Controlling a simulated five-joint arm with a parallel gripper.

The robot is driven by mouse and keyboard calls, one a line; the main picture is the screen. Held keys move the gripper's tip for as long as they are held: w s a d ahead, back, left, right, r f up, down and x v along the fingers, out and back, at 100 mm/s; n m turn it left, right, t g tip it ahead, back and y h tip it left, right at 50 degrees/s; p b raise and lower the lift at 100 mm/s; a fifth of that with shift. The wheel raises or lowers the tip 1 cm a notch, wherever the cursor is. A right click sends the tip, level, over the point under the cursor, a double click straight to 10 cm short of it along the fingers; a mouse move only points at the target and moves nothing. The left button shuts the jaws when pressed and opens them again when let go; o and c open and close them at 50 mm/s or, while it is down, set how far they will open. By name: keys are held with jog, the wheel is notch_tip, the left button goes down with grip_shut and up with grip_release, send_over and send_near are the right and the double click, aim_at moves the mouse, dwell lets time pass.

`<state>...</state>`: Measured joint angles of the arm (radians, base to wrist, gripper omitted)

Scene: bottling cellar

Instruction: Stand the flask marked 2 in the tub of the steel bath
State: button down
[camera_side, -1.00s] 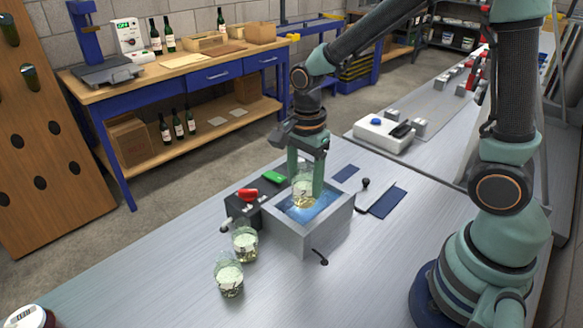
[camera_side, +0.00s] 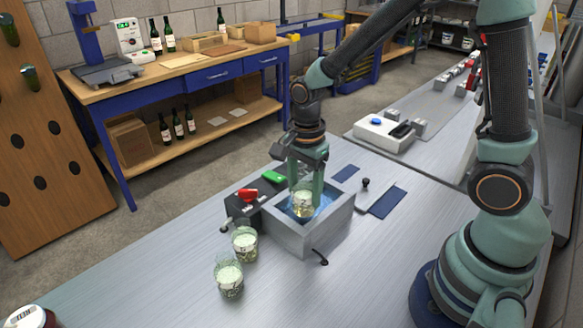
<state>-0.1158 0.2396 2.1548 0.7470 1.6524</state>
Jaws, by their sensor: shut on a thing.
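The steel bath (camera_side: 290,236) is a square grey box on the metal bench, with a blue-looking tub (camera_side: 325,201) inside. My gripper (camera_side: 305,196) points down over the tub and is shut on a glass flask (camera_side: 303,207) with pale yellowish contents. The flask is upright, with its lower part down within the tub's opening. I cannot tell whether it touches the tub floor. The mark on the held flask is too small to read surely. Two similar flasks, one nearer the bath (camera_side: 245,245) and one nearer the front (camera_side: 229,279), stand upright on the bench left of the bath.
A dark unit with a red part (camera_side: 247,195) adjoins the bath's left side. A green item (camera_side: 274,177) lies behind it. A small black lever (camera_side: 321,257) is in front, and a dark blue plate (camera_side: 388,202) lies to the right.

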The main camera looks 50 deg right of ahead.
jog(key=shift+f, duration=1.05)
jog(key=shift+f, duration=0.35)
jog(key=shift+f, duration=0.5)
dwell(0.8)
grip_release()
jog(key=shift+c, duration=0.2)
jog(key=shift+o, duration=0.2)
jog(key=shift+r, duration=3.05)
